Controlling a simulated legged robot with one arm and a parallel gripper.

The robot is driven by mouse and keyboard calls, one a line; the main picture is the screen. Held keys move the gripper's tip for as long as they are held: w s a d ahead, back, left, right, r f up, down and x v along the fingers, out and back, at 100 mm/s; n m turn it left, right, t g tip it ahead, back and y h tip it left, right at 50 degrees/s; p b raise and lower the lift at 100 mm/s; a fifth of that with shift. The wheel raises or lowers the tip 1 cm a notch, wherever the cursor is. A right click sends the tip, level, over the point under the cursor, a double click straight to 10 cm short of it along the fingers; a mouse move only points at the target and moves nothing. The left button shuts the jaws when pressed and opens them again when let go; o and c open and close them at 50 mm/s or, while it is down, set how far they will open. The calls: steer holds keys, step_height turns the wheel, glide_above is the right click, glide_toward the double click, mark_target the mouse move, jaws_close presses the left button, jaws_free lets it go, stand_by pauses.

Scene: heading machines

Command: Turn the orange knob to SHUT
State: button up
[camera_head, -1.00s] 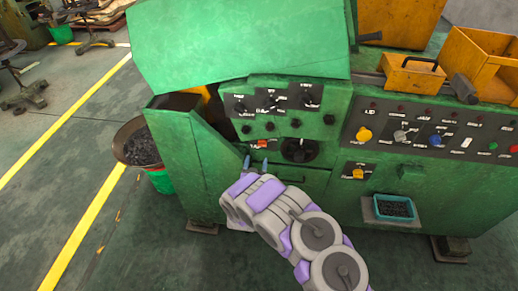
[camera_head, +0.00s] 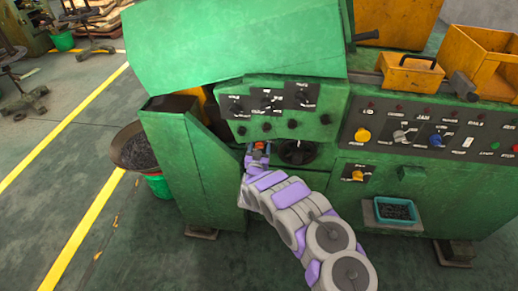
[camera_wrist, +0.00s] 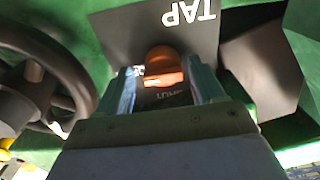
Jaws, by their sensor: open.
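The orange knob (camera_wrist: 163,66) sits on a dark plate (camera_wrist: 120,32) marked TAP, which appears upside down in the wrist view. A second word, partly hidden and looking like SHUT, lies just below the knob there. My gripper (camera_wrist: 165,84) is open, with one finger on each side of the knob; I cannot tell whether either finger touches it. In the head view my gripper (camera_head: 258,158) is at the front of the green machine, and the knob (camera_head: 260,146) shows only as a small orange patch at the fingertips.
A black handwheel (camera_head: 297,152) is close to the right of my gripper; it also shows at the left of the wrist view (camera_wrist: 45,85). Small black knobs (camera_head: 267,127) sit above. A blue-green tray (camera_head: 394,211) projects lower right. A wide bowl (camera_head: 132,147) stands left.

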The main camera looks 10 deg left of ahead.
steer(key=shift+c, duration=1.2)
steer(key=shift+a, duration=0.4)
steer(key=c, duration=0.5)
steer(key=shift+d, duration=0.15)
steer(key=c, duration=0.3)
